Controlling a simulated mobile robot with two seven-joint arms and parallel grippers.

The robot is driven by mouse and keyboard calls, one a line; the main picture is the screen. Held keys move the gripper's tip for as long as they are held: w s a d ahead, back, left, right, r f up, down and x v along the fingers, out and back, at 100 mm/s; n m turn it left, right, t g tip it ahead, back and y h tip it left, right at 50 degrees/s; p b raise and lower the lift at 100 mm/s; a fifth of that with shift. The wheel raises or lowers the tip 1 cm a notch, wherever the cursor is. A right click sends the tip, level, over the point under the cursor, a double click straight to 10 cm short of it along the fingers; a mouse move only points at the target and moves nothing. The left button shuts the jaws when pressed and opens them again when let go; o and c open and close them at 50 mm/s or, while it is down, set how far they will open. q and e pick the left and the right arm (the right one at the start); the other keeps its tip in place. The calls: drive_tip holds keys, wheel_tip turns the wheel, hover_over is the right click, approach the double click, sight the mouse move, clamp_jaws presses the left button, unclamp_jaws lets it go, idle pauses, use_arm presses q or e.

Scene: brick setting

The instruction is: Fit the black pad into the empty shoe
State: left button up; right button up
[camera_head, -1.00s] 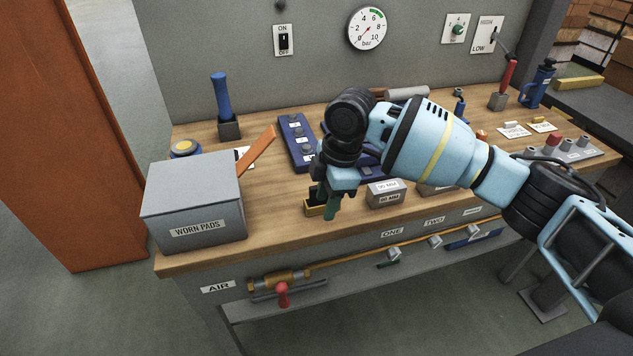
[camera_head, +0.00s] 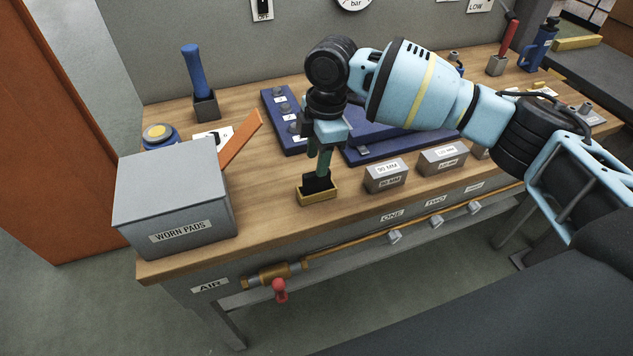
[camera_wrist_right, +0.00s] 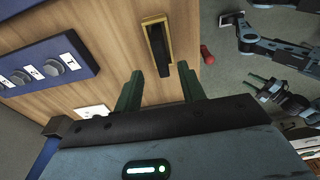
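The brass-yellow shoe (camera_head: 318,199) sits on the bench near its front edge. The black pad (camera_head: 315,184) stands in it and rises above its rim; whether it is fully seated I cannot tell. In the right wrist view the shoe (camera_wrist_right: 168,28) frames the black pad (camera_wrist_right: 157,48). My right gripper (camera_head: 323,175) points down close over the shoe. In the wrist view its green fingers (camera_wrist_right: 161,82) are apart with nothing between them. My left gripper (camera_wrist_right: 264,85) shows small at the right of the wrist view, fingers apart, away from the bench.
A grey WORN PADS box (camera_head: 172,200) stands at the left, with an orange strip (camera_head: 240,139) beside it. Grey size blocks (camera_head: 385,176) stand right of the shoe. A blue panel with knobs (camera_head: 283,118) lies behind. Bare wood lies between box and shoe.

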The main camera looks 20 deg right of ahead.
sight(317, 184)
wheel_tip(317, 184, down, 5)
drive_tip(key=shift+s+a+f, duration=0.1)
drive_tip(key=shift+a, duration=0.05)
clamp_jaws()
idle(0.4)
